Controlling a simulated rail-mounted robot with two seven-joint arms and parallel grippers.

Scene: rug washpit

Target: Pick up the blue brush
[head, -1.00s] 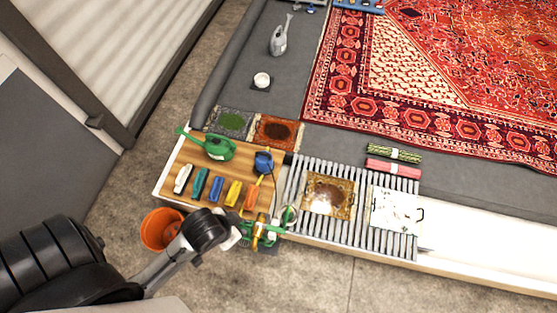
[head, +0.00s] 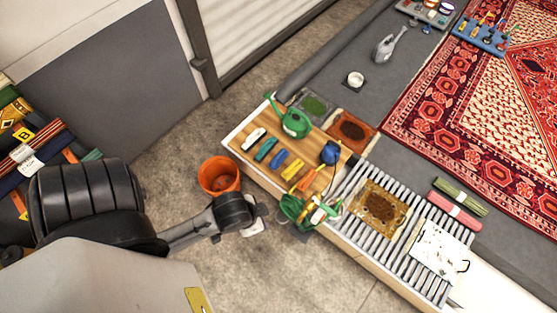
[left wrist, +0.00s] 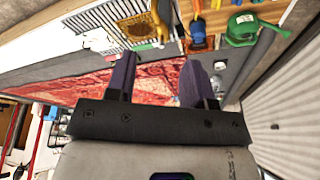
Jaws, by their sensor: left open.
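The blue brush (head: 279,158) lies on a wooden board (head: 246,128), in a row between the teal brush (head: 266,149) and the yellow brush (head: 292,169). My left gripper (head: 258,226) hangs off the front side of the bench, apart from the brush and right of the orange bucket. In the left wrist view its two dark fingers (left wrist: 157,80) are spread with nothing between them. I cannot make out the blue brush for certain in that view. My right gripper is not in view.
A green watering can (head: 295,122) stands behind the brushes. A blue round container (head: 330,152) and an orange brush (head: 305,181) lie to their right. A green hose coil (head: 297,210) hangs by the bench's front edge. The orange bucket (head: 219,175) stands on the floor.

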